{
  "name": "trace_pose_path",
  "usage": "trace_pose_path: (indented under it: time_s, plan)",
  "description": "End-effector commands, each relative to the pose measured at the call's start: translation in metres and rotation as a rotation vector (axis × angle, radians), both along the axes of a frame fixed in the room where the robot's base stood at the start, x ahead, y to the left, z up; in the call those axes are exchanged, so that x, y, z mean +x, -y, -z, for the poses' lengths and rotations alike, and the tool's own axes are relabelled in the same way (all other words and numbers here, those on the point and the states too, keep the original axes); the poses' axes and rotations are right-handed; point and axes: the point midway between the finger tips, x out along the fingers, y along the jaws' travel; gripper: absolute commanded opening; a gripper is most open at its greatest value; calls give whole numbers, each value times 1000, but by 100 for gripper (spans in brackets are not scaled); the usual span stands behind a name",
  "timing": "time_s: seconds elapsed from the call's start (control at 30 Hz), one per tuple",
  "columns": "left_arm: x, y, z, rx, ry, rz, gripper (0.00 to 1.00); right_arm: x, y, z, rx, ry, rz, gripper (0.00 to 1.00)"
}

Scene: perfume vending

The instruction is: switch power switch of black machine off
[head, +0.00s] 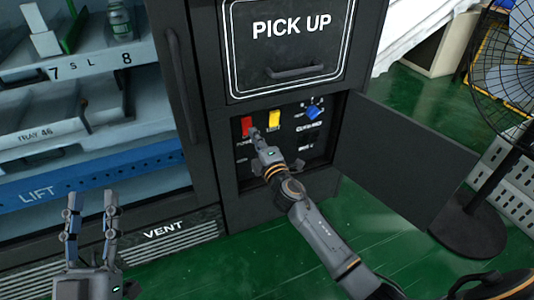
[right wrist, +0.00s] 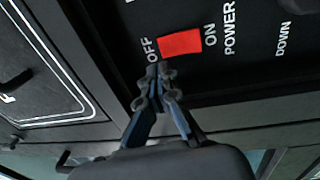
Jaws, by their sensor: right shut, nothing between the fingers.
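The black machine (head: 225,120) fills the middle of the head view, with its lower control compartment open. The red power switch (head: 247,125) sits at the upper left of that panel. In the right wrist view the red switch (right wrist: 180,43) lies between the labels OFF and ON. My right gripper (head: 255,135) is shut and empty, its fingertips close to the switch. In the right wrist view its fingertips (right wrist: 158,70) are beside the OFF end; I cannot tell whether they touch it. My left gripper (head: 92,197) is open and empty, in front of the lower shelf.
A yellow switch (head: 274,118) and a blue knob (head: 313,112) are on the same panel. The open panel door (head: 395,155) stands out to the right. A black fan (head: 505,90) stands further right.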

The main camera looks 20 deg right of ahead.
Motion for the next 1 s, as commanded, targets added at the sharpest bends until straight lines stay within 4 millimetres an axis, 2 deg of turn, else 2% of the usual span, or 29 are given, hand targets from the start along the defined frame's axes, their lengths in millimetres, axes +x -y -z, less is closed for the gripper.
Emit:
trace_pose_path:
  time_s: [0.17, 0.3, 0.6, 0.77, 1.0]
  plan:
    - [10, 0, 19, 35, -124, -7, 40, -17, 1, -2, 1, -4, 1, 0]
    - [17, -2, 41, 71, -256, -16, 40, -37, 2, -5, 0, -4, 1, 0]
    - [21, -7, 84, 131, -482, -28, 40, -80, 3, -10, 1, -3, 1, 0]
    - [20, -8, 92, 140, -522, -30, 40, -88, 4, -11, 0, -2, 1, 0]
    - [20, -8, 93, 142, -524, -31, 40, -88, 4, -11, 0, -2, 1, 0]
